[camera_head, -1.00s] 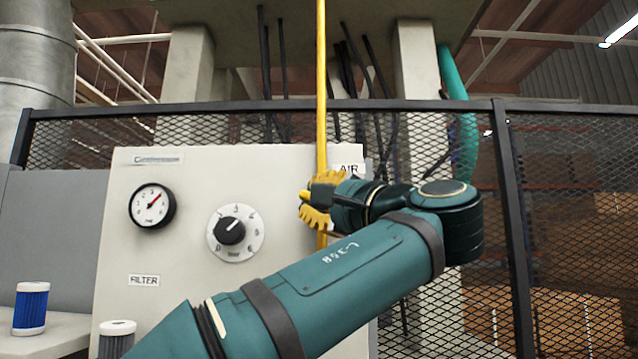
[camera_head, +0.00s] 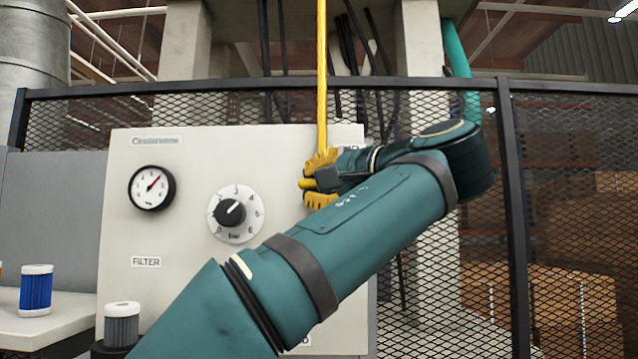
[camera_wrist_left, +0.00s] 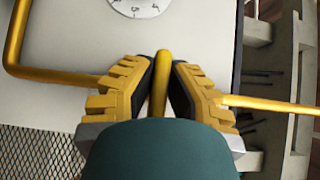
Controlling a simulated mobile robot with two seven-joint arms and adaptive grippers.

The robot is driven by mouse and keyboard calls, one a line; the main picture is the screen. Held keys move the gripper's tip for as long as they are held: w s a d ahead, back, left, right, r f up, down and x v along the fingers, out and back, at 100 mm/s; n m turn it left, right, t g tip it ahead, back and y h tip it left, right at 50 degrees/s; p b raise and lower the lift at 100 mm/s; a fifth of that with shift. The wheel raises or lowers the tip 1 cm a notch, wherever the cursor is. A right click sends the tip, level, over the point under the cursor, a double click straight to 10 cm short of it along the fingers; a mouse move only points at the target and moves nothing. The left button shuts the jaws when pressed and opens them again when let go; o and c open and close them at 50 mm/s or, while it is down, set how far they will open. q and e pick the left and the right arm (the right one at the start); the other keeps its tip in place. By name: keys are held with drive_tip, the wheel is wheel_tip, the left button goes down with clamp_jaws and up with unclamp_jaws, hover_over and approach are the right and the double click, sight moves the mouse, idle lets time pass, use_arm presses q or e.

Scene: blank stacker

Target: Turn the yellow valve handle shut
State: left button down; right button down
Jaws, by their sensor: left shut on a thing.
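The yellow valve handle (camera_wrist_left: 161,75) is a short round bar. In the left wrist view it stands between the two finger pads of my left gripper (camera_wrist_left: 162,88), which is shut on it. In the head view my left gripper (camera_head: 319,184), with yellow toothed fingers, is at the lower part of the upright yellow pipe (camera_head: 322,75). The handle's tip (camera_head: 307,184) seems to poke out between the fingers there. In the wrist view the handle runs roughly across the pipe (camera_wrist_left: 60,75). The valve body is hidden behind my gripper. My right gripper is not in view.
A pale panel (camera_head: 180,230) with a gauge (camera_head: 151,188) and a numbered dial (camera_head: 235,213) stands left of the pipe. A blue filter (camera_head: 36,290) and a grey filter (camera_head: 121,322) are at lower left. A black mesh fence (camera_head: 575,190) is behind and to the right.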

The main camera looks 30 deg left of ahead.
use_arm(q)
drive_tip(key=c, duration=1)
unclamp_jaws()
drive_tip(key=shift+a, duration=0.15)
drive_tip(key=shift+o, duration=0.2)
drive_tip(key=v, duration=1.2)
drive_tip(key=shift+f, duration=0.1)
